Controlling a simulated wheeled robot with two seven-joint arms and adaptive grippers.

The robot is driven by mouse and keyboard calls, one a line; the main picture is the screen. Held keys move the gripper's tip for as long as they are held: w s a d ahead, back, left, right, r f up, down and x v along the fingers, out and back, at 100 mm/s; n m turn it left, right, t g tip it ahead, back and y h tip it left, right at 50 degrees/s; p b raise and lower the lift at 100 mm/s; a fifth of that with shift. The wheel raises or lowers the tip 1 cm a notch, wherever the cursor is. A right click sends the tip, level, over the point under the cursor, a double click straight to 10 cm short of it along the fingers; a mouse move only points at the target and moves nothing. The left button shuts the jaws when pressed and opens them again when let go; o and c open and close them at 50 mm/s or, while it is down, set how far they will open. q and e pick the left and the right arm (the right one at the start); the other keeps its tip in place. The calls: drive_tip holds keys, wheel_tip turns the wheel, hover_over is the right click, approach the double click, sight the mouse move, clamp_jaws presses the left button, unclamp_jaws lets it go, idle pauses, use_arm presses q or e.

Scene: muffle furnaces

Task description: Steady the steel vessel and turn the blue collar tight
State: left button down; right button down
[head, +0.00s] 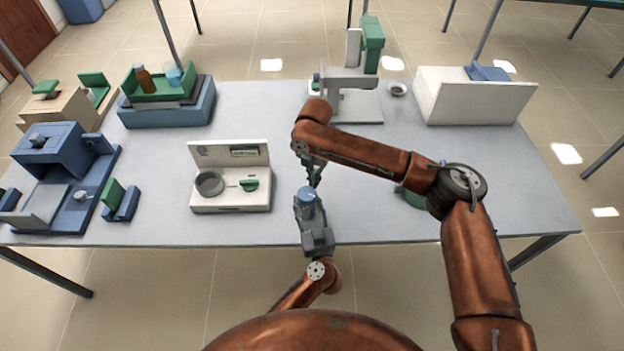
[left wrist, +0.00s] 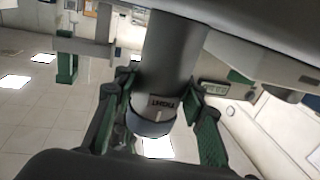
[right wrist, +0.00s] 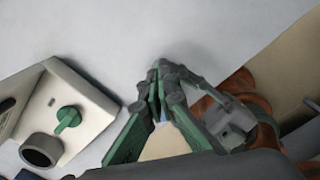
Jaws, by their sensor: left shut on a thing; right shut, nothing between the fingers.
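The steel vessel (left wrist: 172,65) is a grey cylinder with a dark printed label in the left wrist view. The blue collar (left wrist: 152,123) rings its end there, and in the head view the collar (head: 307,195) shows as the vessel's blue top. My left gripper (head: 311,218) is shut on the vessel, with green-padded fingers on both sides of it. My right gripper (head: 314,184) is shut and empty, its fingertips close to the collar. In the right wrist view the right fingers (right wrist: 157,85) are together and hide most of the vessel. Contact with the collar cannot be told.
A white fixture (head: 230,203) with a grey ring and green knob stands left of the vessel. A blue press-like device (head: 60,150) is at far left. A white box (head: 470,95) stands at the back right. The right part of the table is mostly clear.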

drive_tip(key=shift+s+d, duration=0.3)
drive_tip(key=shift+s, duration=0.05)
drive_tip(key=shift+s+f, duration=0.1)
drive_tip(key=shift+s, duration=0.15)
idle(0.4)
drive_tip(key=shift+d, duration=0.15)
wheel_tip(320, 180, up, 6)
drive_tip(key=shift+w+d, duration=0.35)
drive_tip(key=shift+w, duration=0.05)
idle(0.3)
